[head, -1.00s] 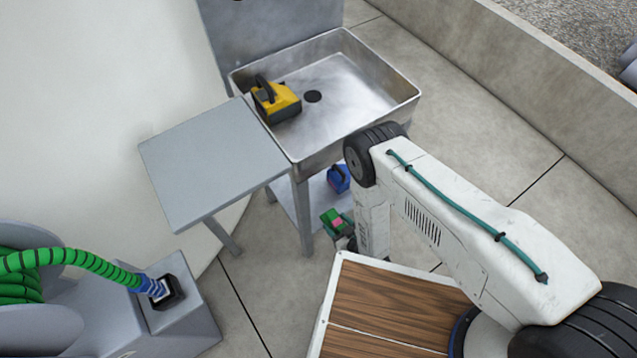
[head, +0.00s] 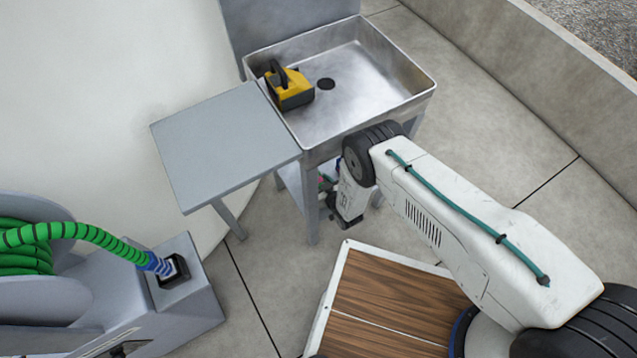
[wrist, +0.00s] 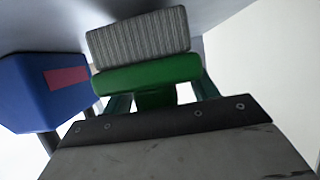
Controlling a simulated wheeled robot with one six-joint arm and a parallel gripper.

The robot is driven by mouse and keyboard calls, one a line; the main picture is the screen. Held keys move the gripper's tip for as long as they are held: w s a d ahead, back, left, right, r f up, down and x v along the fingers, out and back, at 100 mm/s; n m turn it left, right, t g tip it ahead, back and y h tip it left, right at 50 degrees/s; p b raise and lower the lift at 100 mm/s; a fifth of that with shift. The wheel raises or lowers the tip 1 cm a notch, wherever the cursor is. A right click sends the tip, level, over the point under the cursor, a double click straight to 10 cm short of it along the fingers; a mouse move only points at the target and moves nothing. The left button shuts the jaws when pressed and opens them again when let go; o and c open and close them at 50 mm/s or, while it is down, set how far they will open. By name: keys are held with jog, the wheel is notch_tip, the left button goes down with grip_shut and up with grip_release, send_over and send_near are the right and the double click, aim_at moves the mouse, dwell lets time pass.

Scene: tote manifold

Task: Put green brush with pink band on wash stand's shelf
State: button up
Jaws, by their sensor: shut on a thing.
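My gripper (wrist: 155,98) is shut on the green brush (wrist: 148,76). In the wrist view the brush has a green body and a ribbed grey bristle block; its pink band does not show there. In the head view my wrist hides most of the brush and my fingertips, under the sink's front edge. The wash stand (head: 312,225) has a steel basin on top and a low shelf (head: 293,182), mostly hidden by a leg and my arm. The bristle block is close to a grey surface in the wrist view; I cannot tell whether they touch.
A blue brush (wrist: 38,92) with a pinkish patch is left of the held brush in the wrist view. A hose reel (head: 185,300) stands at the lower left.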

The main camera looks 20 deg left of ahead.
jog(key=shift+f, duration=0.35)
jog(key=o, duration=1.1)
jog(key=shift+f, duration=0.1)
jog(key=shift+d, duration=0.1)
jog(key=v, duration=1.2)
